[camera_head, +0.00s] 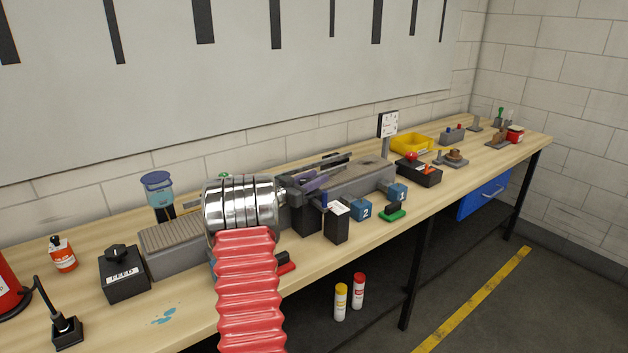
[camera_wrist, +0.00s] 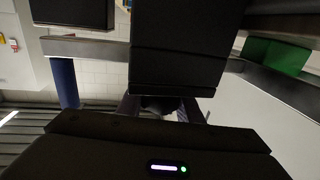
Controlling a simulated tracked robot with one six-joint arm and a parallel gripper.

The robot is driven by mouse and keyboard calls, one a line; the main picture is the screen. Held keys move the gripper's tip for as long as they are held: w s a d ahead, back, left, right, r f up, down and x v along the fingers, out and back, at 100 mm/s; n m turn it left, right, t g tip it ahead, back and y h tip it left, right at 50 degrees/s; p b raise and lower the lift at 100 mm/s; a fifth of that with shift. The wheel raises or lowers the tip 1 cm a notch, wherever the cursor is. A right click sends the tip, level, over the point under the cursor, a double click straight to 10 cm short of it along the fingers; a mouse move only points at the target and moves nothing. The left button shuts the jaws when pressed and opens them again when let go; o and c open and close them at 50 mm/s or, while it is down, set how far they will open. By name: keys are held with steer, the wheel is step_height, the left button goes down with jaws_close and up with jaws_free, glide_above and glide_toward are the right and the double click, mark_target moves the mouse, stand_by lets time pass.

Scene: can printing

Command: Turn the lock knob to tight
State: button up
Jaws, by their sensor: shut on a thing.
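My gripper (camera_wrist: 161,112) shows its two dark purple fingers in the wrist view, below a large black block. They are shut on a small dark piece (camera_wrist: 159,103), which appears to be the lock knob. The piece is mostly hidden by the block and the gripper body, so its mark and turn angle cannot be read. In the head view, purple finger-like parts (camera_head: 314,181) show beside the dark housing of the grey bench machine (camera_head: 350,184). My arm covers part of that machine, and I cannot make out the knob there.
A black box with a blue post (camera_head: 337,224) stands at the machine's front. Blue blocks numbered 2 (camera_head: 361,210) and 1 (camera_head: 397,193) and a green-based pad (camera_head: 392,213) are close by. A yellow bin (camera_head: 411,143) sits behind.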

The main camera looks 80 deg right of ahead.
steer(key=shift+s+a+r+m+g+y, duration=0.1)
steer(key=shift+s+a+m+g+y, duration=0.05)
steer(key=shift+m+g+y, duration=0.65)
steer(key=shift+s+a+m+g+y, duration=0.15)
steer(key=shift+m+g+y, duration=0.4)
steer(key=shift+g, duration=0.35)
steer(key=o, duration=1)
steer(key=shift+o, duration=0.2)
steer(key=v, duration=1.3)
steer(key=shift+w+a, duration=0.25)
steer(key=shift+a, duration=0.05)
steer(key=shift+w, duration=0.1)
